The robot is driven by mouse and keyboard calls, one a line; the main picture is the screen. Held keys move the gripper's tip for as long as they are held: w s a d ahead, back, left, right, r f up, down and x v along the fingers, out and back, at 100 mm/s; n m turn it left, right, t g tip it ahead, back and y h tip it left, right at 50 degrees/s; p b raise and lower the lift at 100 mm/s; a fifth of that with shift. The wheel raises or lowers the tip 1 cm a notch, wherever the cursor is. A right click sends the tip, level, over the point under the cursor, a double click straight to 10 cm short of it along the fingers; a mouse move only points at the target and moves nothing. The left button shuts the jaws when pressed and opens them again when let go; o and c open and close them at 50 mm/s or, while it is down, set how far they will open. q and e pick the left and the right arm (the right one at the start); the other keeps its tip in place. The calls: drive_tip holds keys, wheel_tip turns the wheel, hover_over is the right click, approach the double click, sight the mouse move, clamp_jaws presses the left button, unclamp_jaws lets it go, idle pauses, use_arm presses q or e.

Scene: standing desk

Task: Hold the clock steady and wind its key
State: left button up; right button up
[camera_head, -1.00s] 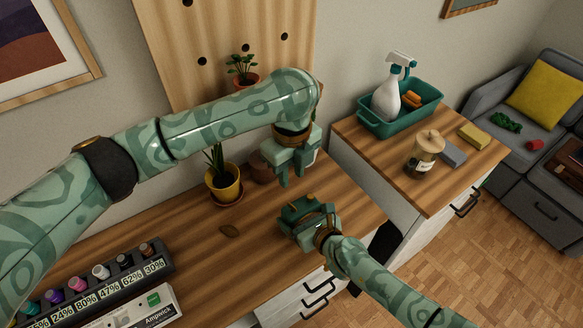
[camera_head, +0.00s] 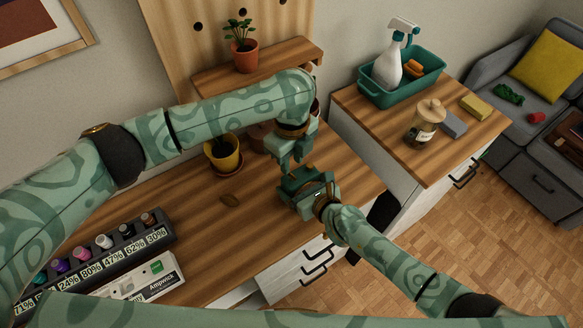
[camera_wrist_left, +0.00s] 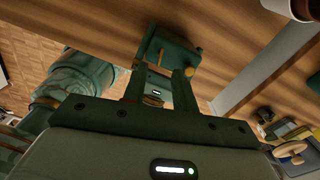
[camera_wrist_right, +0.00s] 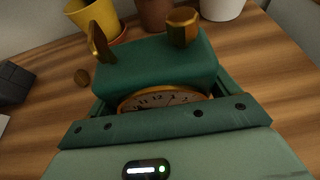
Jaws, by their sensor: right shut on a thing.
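The clock (camera_head: 298,184) is a small green box standing on the wooden desk. In the right wrist view it shows a gold-rimmed dial (camera_wrist_right: 165,97), a flat gold winged key (camera_wrist_right: 100,42) and a gold faceted knob (camera_wrist_right: 183,25) on top. My right gripper (camera_head: 318,194) is shut on the clock from its dial side. My left gripper (camera_head: 290,167) points down just above the clock, its fingers apart. In the left wrist view the clock (camera_wrist_left: 170,50) lies beyond those fingers, with a gold part (camera_wrist_left: 188,71) by one fingertip. I cannot tell whether they touch.
A yellow plant pot (camera_head: 222,155) stands behind the clock, and a brown oval item (camera_head: 229,200) lies to its left. A rack of small bottles (camera_head: 100,262) is at the front left. A shelf (camera_head: 258,66) holds another plant. Bare desk lies left of the clock.

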sight(292, 171)
use_arm(q)
wheel_tip(292, 171, down, 5)
drive_tip(key=shift+r, duration=0.1)
clamp_jaws()
drive_tip(key=shift+m, duration=0.6)
unclamp_jaws()
wheel_tip(292, 171, up, 12)
idle(0.3)
